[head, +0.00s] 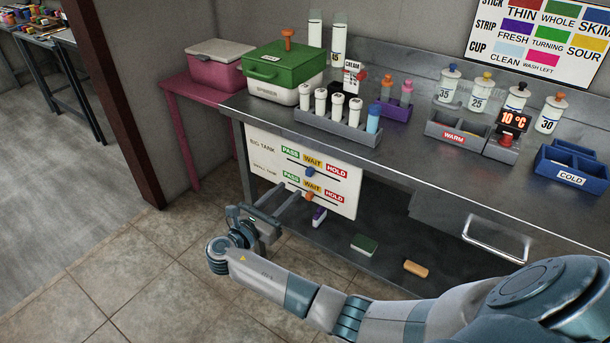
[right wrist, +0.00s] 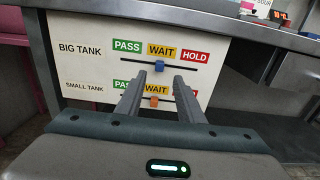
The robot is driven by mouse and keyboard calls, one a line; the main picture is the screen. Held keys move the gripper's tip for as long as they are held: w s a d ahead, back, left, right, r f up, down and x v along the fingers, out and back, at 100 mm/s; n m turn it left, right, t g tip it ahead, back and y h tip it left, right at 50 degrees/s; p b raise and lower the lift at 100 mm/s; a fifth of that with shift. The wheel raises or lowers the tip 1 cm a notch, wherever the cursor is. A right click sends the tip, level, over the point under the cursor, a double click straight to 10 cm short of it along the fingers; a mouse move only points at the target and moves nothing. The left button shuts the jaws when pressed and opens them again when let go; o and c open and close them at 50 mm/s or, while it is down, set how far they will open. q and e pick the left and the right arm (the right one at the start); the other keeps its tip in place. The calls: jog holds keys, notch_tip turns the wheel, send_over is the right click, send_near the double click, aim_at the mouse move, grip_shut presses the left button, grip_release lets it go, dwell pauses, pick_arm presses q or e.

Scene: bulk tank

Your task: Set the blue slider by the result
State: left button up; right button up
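The white slider panel (right wrist: 75,35) hangs below the steel bench's front edge; it also shows in the head view (head: 262,158). Its upper row reads BIG TANK, its lower SMALL TANK, each with PASS, WAIT and HOLD labels. The blue slider (right wrist: 159,66) sits on the upper track below WAIT. An orange slider (right wrist: 154,101) sits on the lower track, also below WAIT, seen between my fingers. My right gripper (right wrist: 158,77) is open and empty, its fingers pointing at the panel with the blue slider between and beyond the tips. Contact cannot be told. My left gripper is out of view.
On the bench stand a green-lidded box (head: 285,70), a grey rack (head: 335,127) of white-capped tubes, a purple rack (head: 393,108), a WARM rack (head: 455,133), a 10 °C display (head: 514,120) and a blue COLD rack (head: 572,165). A colour chart (head: 545,35) hangs behind.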

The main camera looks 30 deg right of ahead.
aim_at(308, 173)
jog(key=x, duration=1)
grip_shut()
